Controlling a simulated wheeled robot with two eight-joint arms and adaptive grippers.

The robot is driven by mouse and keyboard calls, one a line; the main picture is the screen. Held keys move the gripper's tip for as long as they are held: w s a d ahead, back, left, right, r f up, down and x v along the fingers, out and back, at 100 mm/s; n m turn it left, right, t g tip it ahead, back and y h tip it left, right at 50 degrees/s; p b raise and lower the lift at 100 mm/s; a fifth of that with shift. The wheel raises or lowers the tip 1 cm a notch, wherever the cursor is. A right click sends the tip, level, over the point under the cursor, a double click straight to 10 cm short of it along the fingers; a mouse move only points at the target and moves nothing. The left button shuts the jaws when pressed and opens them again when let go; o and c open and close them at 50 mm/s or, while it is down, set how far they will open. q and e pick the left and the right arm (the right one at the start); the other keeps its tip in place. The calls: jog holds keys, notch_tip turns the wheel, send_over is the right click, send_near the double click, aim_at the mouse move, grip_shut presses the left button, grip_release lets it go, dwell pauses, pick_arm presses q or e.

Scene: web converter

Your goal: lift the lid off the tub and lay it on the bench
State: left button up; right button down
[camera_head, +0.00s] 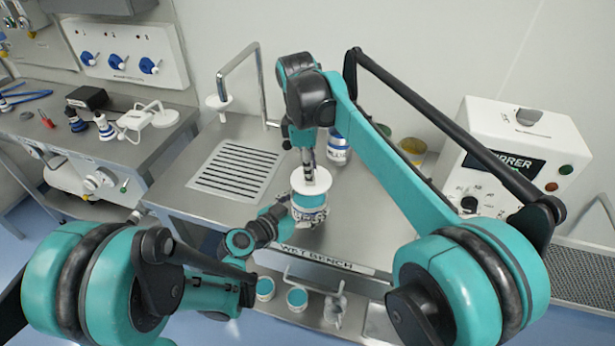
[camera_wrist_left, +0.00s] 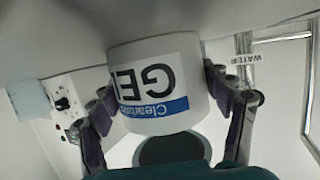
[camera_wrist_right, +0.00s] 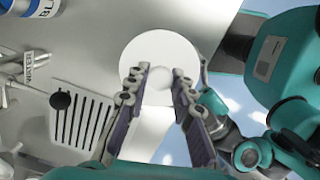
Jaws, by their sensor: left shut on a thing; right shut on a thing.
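The white tub (camera_head: 309,214) stands near the front edge of the wet bench (camera_head: 215,200). My left gripper (camera_head: 296,212) is shut around its side; in the left wrist view the tub's GEL label (camera_wrist_left: 150,85) shows upside down between the fingers. The round white lid (camera_head: 312,181) is above the tub, with a teal surface showing just below it. My right gripper (camera_head: 309,163) points down and is shut on the lid's small central knob, also seen in the right wrist view between the fingertips (camera_wrist_right: 160,80). The size of the gap between lid and tub is hard to judge.
A slotted drain plate (camera_head: 238,170) and a tap (camera_head: 258,75) are left of the tub. A blue-labelled bottle (camera_head: 339,148) and amber containers (camera_head: 412,148) stand behind. A white instrument (camera_head: 505,160) is at right. Teal-topped tubs (camera_head: 297,298) sit on the lower shelf.

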pick_arm(q)
jog(key=o, duration=1.7)
